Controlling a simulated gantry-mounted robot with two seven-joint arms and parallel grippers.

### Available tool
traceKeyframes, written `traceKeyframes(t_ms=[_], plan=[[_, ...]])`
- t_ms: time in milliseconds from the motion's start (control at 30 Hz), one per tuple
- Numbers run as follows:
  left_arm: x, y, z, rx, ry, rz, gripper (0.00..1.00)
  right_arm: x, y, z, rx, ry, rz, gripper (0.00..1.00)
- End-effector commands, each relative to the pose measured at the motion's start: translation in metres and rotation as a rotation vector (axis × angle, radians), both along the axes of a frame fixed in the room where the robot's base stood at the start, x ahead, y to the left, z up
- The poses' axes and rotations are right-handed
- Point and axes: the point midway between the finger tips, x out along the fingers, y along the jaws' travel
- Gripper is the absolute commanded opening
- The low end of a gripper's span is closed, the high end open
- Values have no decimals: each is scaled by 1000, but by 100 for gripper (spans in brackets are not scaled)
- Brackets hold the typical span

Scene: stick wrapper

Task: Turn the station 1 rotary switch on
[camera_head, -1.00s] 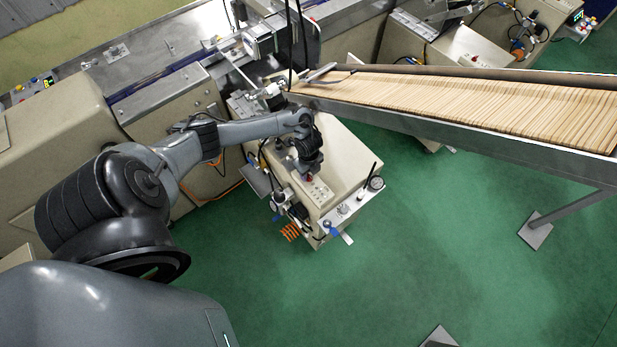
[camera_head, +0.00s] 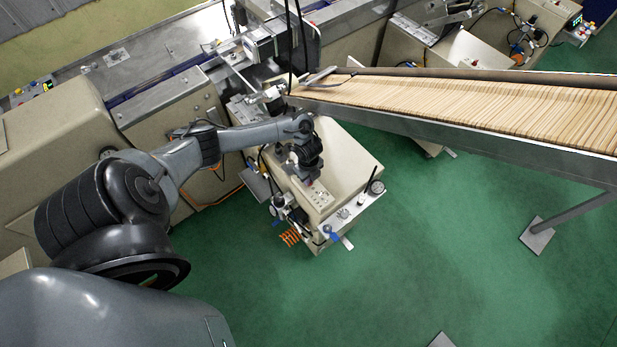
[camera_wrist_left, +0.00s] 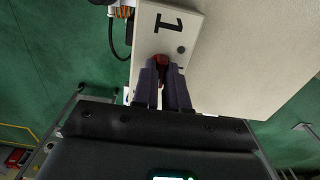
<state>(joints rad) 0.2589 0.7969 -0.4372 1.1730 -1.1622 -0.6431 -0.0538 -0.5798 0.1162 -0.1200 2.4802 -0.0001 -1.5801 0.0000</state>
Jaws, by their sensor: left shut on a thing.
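The station 1 panel (camera_wrist_left: 172,32) is a pale plate marked with a black "1" in the left wrist view. A red rotary switch (camera_wrist_left: 162,59) sits on it, partly hidden between my dark fingers. My left gripper (camera_wrist_left: 163,70) is shut on this switch. A small grey round part (camera_wrist_left: 181,49) lies beside it on the plate. In the head view my left gripper (camera_head: 311,177) points down at the control panel (camera_head: 318,196) on top of a beige box, and the switch is mostly hidden there. My right gripper is not in view.
A sloping conveyor (camera_head: 470,105) full of wooden sticks runs to the right, just behind my gripper. Black cables (camera_head: 290,45) hang near its left end. A gauge (camera_head: 376,187) and orange fittings (camera_head: 289,238) sit at the box's front edge. Green floor is open in front.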

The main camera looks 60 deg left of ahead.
Motion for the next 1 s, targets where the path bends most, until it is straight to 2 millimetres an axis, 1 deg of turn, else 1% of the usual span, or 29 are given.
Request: traceKeyframes(t_ms=[167,367,700,1000], plan=[[0,0,2,0,0,36,0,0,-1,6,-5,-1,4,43],[0,-1,3,-1,1,141,0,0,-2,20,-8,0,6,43],[-1,-1,4,-1,2,443,0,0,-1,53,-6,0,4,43],[-1,-1,3,-2,2,728,0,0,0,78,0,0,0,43]])
